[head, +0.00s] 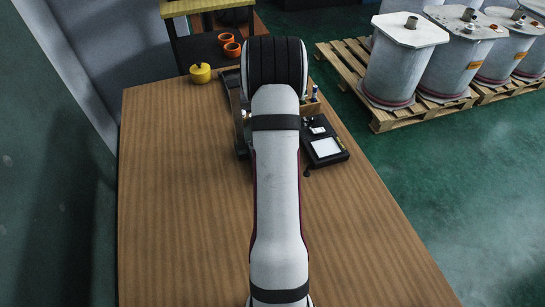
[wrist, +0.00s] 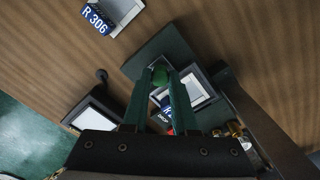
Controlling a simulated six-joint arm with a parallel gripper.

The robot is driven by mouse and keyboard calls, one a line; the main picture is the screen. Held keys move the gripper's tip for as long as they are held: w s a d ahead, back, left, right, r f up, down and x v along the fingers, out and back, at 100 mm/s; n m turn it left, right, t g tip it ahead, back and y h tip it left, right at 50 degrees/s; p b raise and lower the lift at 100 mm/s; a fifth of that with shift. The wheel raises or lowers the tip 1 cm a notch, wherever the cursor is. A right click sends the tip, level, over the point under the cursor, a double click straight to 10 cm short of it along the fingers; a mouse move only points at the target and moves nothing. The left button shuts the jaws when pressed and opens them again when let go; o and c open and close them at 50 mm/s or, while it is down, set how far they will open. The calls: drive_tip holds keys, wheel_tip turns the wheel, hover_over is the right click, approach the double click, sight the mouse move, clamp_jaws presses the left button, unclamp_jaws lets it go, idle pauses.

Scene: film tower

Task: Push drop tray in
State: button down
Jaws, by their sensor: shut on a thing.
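The knob appears to belong to a dark green panel (wrist: 165,44), which looks like the front of the drop tray. Behind the right finger is a light-framed opening or tray part (wrist: 207,88), with a blue label (wrist: 166,117) partly hidden by the fingers. How far the tray stands out cannot be told. In the head view my own arm hides the gripper and the tray.
A black box with a white pad (head: 325,147) stands right of my arm. A dark upright frame (head: 240,120) is left. A yellow pot (head: 200,73) is at the back.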

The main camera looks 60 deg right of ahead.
drive_tip(key=c, duration=0.7)
unclamp_jaws()
wheel_tip(320, 180, up, 16)
drive_tip(key=shift+f, duration=0.1)
